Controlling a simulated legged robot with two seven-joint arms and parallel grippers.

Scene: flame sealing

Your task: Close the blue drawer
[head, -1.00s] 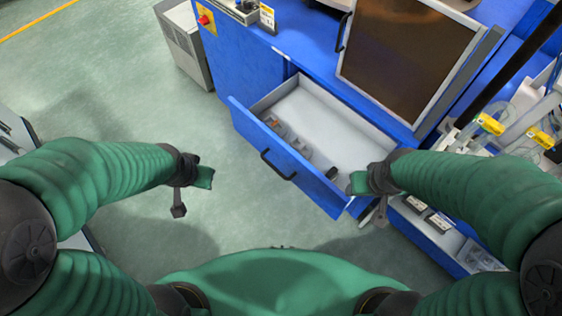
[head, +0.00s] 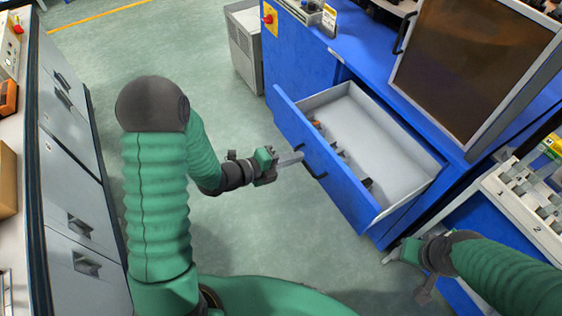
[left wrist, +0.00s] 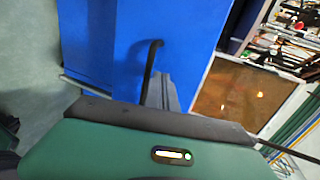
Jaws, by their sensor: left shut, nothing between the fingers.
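The blue drawer (head: 350,190) stands pulled out from the blue cabinet, its pale grey inside showing several small items. Its front has a black bar handle (head: 309,170). My left gripper (head: 294,159) is shut and empty, its tips at the drawer front close to the handle; I cannot tell whether they touch. In the left wrist view the blue drawer front (left wrist: 190,35) fills the upper middle, with the black handle (left wrist: 150,68) beside the grey fingers (left wrist: 161,92). My right gripper (head: 398,250) is below the drawer's near right corner, apart from it; its jaws are unclear.
The blue cabinet (head: 350,50) carries a dark-windowed box (head: 465,60) on top. A grey cabinet (head: 70,150) stands at the left. A white rack (head: 525,205) is at the right.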

